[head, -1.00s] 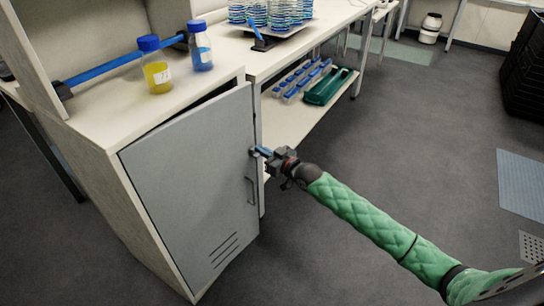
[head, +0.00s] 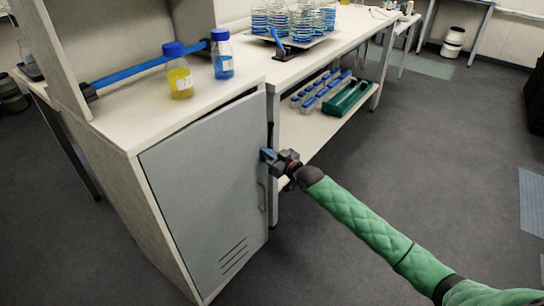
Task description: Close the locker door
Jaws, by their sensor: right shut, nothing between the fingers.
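The locker door (head: 205,190) is a grey panel with vent slots low down and a handle (head: 262,196) near its right edge. It stands slightly ajar, with a narrow dark gap along its top edge against the cream locker body (head: 150,237). My right gripper (head: 267,154) is shut and empty, its blue fingertips at the door's right edge, above the handle. I cannot tell whether the fingertips touch the door. My left gripper is not in view.
On the locker top stand a yellow-liquid bottle (head: 180,80) and a blue-liquid bottle (head: 222,64). Behind is a bench (head: 318,55) with stacked dishes (head: 290,18) and a lower shelf (head: 300,128) holding racks. The floor (head: 410,140) to the right is clear.

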